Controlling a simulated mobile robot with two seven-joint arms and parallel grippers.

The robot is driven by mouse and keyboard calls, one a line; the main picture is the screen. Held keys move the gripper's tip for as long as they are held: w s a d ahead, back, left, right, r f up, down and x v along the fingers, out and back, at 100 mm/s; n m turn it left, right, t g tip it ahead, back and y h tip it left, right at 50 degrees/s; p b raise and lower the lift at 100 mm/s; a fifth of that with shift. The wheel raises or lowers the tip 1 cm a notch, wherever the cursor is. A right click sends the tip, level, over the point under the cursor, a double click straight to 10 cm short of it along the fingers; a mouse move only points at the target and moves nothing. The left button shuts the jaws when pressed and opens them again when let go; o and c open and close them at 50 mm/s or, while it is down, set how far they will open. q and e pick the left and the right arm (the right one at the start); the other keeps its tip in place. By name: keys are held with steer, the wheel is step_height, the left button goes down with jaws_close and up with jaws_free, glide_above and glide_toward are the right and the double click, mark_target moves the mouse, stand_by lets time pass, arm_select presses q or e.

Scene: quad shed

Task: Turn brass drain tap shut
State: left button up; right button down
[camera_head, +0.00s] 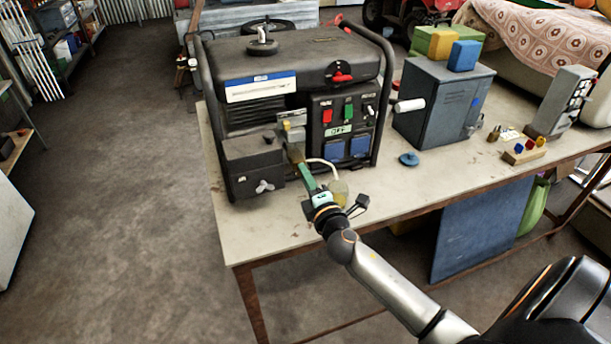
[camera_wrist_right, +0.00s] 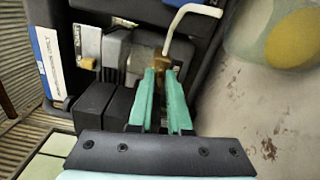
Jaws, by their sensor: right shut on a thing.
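The brass drain tap (camera_wrist_right: 162,58) shows in the right wrist view as a small brass piece low on the generator (camera_head: 300,66). My right gripper (camera_wrist_right: 162,74) has its two green fingers closed around this brass piece. In the head view the right gripper (camera_head: 296,154) reaches up from the lower right to the generator's front, and its fingers hide most of the tap. The tap handle's exact angle cannot be told. A pale bent hose (camera_wrist_right: 176,28) runs from near the tap toward a jar with yellowish contents (camera_head: 338,192). My left gripper is not in view.
The generator stands on a pale workbench (camera_head: 420,195). A grey-blue metal box (camera_head: 440,105) and a blue round cap (camera_head: 409,159) are to its right. A small wooden block with coloured knobs (camera_head: 524,151) lies farther right. Floor at left is clear.

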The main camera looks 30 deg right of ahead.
steer(key=shift+m+b, duration=0.35)
steer(key=shift+m, duration=0.65)
steer(key=c, duration=0.8)
jaws_free()
steer(key=shift+c, duration=0.2)
steer(key=b+v, duration=0.1)
steer(key=v, duration=1.1)
steer(key=shift+s+b, duration=0.3)
steer(key=shift+b, duration=0.05)
steer(key=shift+f, duration=0.1)
steer(key=s+a+f+m+g+y+p, duration=0.2)
steer(key=s+a+f+m, duration=0.4)
steer(key=f, duration=0.4)
steer(key=s+a+f+m+g+y+p, duration=0.3)
steer(key=s+a+f+m+g+y, duration=0.1)
steer(key=s+a+f+m+g, duration=0.2)
step_height(320, 180, down, 4)
steer(key=shift+s+a+r+m+y, duration=0.1)
steer(key=shift+s+a+m+y, duration=0.35)
steer(key=shift+s+a, duration=0.65)
